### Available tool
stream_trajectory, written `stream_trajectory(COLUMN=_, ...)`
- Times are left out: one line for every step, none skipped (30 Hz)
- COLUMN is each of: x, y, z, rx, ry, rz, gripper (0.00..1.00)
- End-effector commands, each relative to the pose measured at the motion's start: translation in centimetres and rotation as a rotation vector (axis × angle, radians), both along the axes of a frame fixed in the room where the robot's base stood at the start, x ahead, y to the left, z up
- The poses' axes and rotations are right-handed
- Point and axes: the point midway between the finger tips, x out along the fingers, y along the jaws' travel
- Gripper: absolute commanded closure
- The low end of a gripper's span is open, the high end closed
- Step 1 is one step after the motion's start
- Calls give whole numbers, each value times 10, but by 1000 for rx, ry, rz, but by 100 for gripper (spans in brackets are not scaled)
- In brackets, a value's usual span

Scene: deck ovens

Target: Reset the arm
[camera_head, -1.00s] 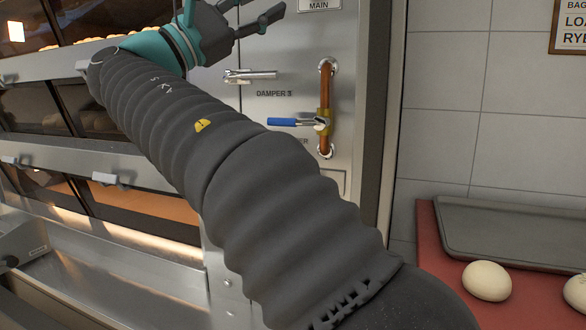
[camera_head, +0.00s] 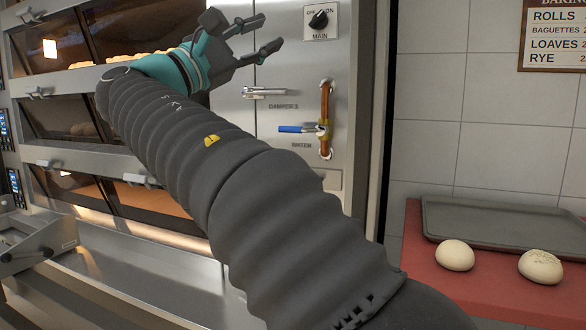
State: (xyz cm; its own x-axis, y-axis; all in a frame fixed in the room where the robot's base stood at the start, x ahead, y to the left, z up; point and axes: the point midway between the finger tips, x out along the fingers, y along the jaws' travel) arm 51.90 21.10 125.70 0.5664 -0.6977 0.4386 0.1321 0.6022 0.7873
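My arm runs from the lower right up to the upper left of the head view, in front of the steel deck oven (camera_head: 235,185). My gripper (camera_head: 272,32) is at the upper middle, its two dark fingers spread apart and pointing right. It is open, with nothing between the fingers. It is left of the main switch (camera_head: 319,20) and above the damper handle (camera_head: 264,92) in the picture. My arm hides part of the oven front.
A blue-handled water valve (camera_head: 300,129) sits on a copper pipe (camera_head: 327,108). At right, a red counter (camera_head: 415,255) carries a dark tray (camera_head: 490,222) and two dough balls (camera_head: 455,255) (camera_head: 541,266). A steel machine (camera_head: 35,242) stands at lower left.

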Motion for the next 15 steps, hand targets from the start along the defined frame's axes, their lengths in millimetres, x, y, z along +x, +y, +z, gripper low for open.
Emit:
stream_trajectory(x=8, y=4, z=-9, rx=14, ry=17, rz=29, gripper=61)
stream_trajectory(x=13, y=6, z=-16, rx=23, ry=27, rz=48, gripper=61)
stream_trajectory(x=19, y=10, z=-24, rx=38, ry=43, rz=72, gripper=61)
stream_trajectory(x=23, y=13, z=-31, rx=48, ry=55, rz=91, gripper=61)
stream_trajectory(x=28, y=15, z=-38, rx=60, ry=67, rz=107, gripper=61)
stream_trajectory(x=33, y=19, z=-48, rx=75, ry=85, rz=132, gripper=61)
stream_trajectory(x=38, y=22, z=-56, rx=89, ry=102, rz=152, gripper=61)
stream_trajectory(x=42, y=25, z=-65, rx=105, ry=118, rz=172, gripper=61)
stream_trajectory(x=48, y=29, z=-79, rx=131, ry=144, rz=202, gripper=61)
stream_trajectory(x=52, y=32, z=-90, rx=152, ry=167, rz=225, gripper=61)
stream_trajectory(x=56, y=34, z=-103, rx=180, ry=188, rz=250, gripper=61)
stream_trajectory(x=61, y=37, z=-122, rx=222, ry=226, rz=284, gripper=61)
stream_trajectory(x=64, y=37, z=-139, rx=260, ry=256, rz=309, gripper=61)
stream_trajectory(x=67, y=36, z=-155, rx=304, ry=287, rz=331, gripper=61)
stream_trajectory(x=69, y=33, z=-179, rx=368, ry=329, rz=355, gripper=61)
